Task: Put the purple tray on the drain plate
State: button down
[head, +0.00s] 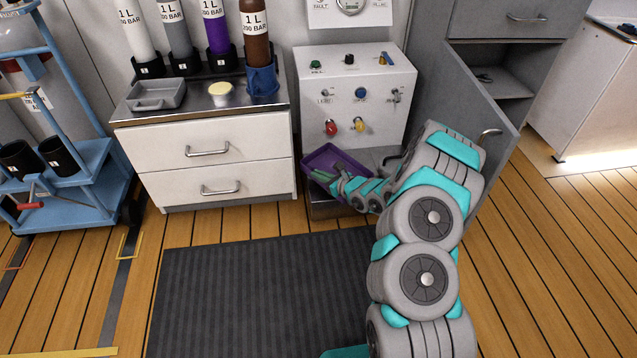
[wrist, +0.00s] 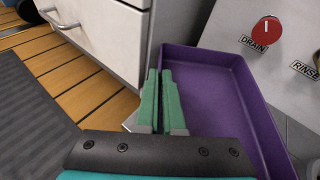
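The purple tray (head: 322,158) is in front of the white control panel, over the grey metal drain plate (head: 374,158). It looks slightly tilted, and I cannot tell whether its underside touches the plate. My gripper (head: 318,176) reaches in from the right at the tray's near left side. In the wrist view, the green fingers of my gripper (wrist: 160,92) are close together at the left wall of the tray (wrist: 225,90), pinching its rim. The tray looks empty. My arm and the tray hide part of the plate.
The control panel (head: 352,98), with drain and rinse knobs, rises behind. An open cabinet door (head: 478,150) is at right. A dark mat (head: 260,295) covers the floor.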

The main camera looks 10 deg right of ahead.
aim_at(319, 183)
notch_tip(319, 183, down, 4)
jog(key=shift+r+b, duration=0.2)
jog(key=shift+b, duration=0.1)
jog(key=shift+w+f, duration=0.2)
jog(key=shift+w, duration=0.15)
jog(key=c, duration=0.9)
grip_release()
jog(key=shift+c, duration=0.2)
